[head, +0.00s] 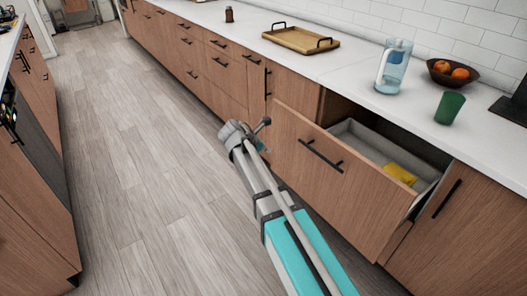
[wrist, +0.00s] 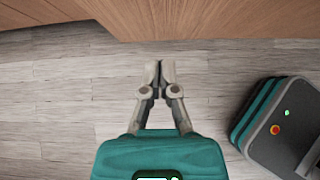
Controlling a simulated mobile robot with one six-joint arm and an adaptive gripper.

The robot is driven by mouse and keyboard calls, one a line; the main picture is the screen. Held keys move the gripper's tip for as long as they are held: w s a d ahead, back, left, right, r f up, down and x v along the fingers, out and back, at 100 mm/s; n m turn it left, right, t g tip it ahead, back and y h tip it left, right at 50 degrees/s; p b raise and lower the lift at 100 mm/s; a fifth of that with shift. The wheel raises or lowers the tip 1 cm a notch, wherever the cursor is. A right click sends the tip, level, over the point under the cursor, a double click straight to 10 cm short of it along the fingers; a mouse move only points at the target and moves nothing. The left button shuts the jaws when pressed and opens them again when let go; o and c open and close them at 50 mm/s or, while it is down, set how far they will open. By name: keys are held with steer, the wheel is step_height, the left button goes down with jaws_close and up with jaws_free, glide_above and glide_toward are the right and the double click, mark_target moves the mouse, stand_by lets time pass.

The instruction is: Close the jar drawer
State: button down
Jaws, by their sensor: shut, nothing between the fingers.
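The drawer (head: 330,195) with a wooden front and dark bar handle (head: 320,156) stands pulled out from the right-hand counter in the head view. My gripper (wrist: 160,66) is shut and empty in the wrist view, over the floor. A wooden front (wrist: 210,18) lies just beyond its tips, apart in the picture. In the head view my arm reaches up left of the drawer front; the fingers are hard to make out there.
The white counter (head: 350,72) carries a tray (head: 300,40), a blue pitcher (head: 393,66), a green cup (head: 449,107), a fruit bowl (head: 452,73) and a small brown bottle (head: 229,15). Opposite cabinets (head: 35,225) line the left. The wooden floor (head: 125,150) between is clear.

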mark_target(288, 152)
steer(key=b+x, duration=0.1)
steer(key=x, duration=0.2)
steer(key=r+b+x, duration=0.1)
steer(key=b+x, duration=0.1)
steer(key=x, duration=0.1)
steer(key=w+d+b+x, duration=0.1)
steer(key=x, duration=0.2)
steer(key=shift+s+r, duration=0.1)
steer(key=shift+r, duration=0.15)
steer(key=shift+w+d, duration=0.4)
steer(key=shift+d, duration=0.15)
steer(key=shift+w, duration=0.1)
